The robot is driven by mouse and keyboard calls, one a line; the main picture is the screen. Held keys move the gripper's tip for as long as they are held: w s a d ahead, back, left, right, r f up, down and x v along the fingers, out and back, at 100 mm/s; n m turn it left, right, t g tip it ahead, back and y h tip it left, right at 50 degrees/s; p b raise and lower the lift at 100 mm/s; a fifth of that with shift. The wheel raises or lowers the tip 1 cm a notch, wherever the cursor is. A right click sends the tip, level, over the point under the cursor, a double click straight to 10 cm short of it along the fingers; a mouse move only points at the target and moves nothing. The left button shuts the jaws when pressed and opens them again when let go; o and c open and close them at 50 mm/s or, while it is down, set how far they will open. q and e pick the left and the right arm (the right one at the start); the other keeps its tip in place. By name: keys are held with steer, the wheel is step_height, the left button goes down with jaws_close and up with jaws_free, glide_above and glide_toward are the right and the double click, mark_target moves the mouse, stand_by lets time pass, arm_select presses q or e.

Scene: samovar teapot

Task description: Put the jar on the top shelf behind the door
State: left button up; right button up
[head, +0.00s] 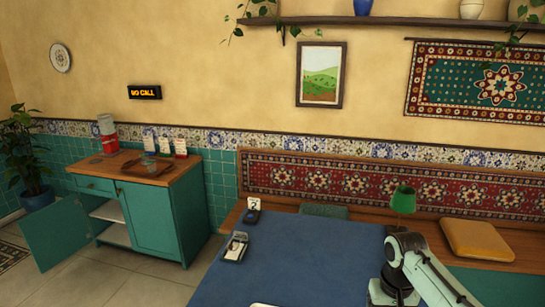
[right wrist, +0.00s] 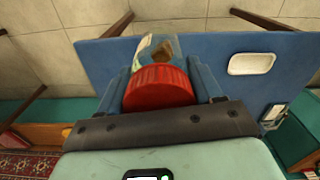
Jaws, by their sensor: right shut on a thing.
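The jar (right wrist: 158,86) has a red ribbed lid and a clear body with something brown inside. It shows in the right wrist view between the two fingers of my right gripper (right wrist: 160,88), which is shut on it above the blue table. In the head view my right arm is at the lower right, and the jar cannot be made out there. The teal cabinet (head: 155,222) stands at the left. Its door (head: 62,232) is swung open to the left, showing a pale upper shelf (head: 108,211) and a lower one (head: 115,237). My left gripper is not in view.
The blue table (head: 300,262) lies between my right arm and the cabinet, with a small card stand (head: 235,247) on its left side. The cabinet top holds a red-and-clear container (head: 107,132), a brown tray (head: 147,166) and several cards. Floor before the cabinet is clear.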

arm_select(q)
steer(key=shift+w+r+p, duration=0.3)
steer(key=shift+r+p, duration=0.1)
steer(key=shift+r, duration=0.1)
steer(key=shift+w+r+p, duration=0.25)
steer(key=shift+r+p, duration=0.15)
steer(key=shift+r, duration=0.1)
arm_select(e)
steer(key=s+a+f, duration=0.1)
steer(key=a+f, duration=0.3)
steer(key=f, duration=0.5)
steer(key=s+a+f+n, duration=0.1)
steer(key=a+f, duration=0.3)
steer(key=f, duration=0.6)
steer(key=shift+f, duration=0.3)
steer(key=shift+a, duration=0.1)
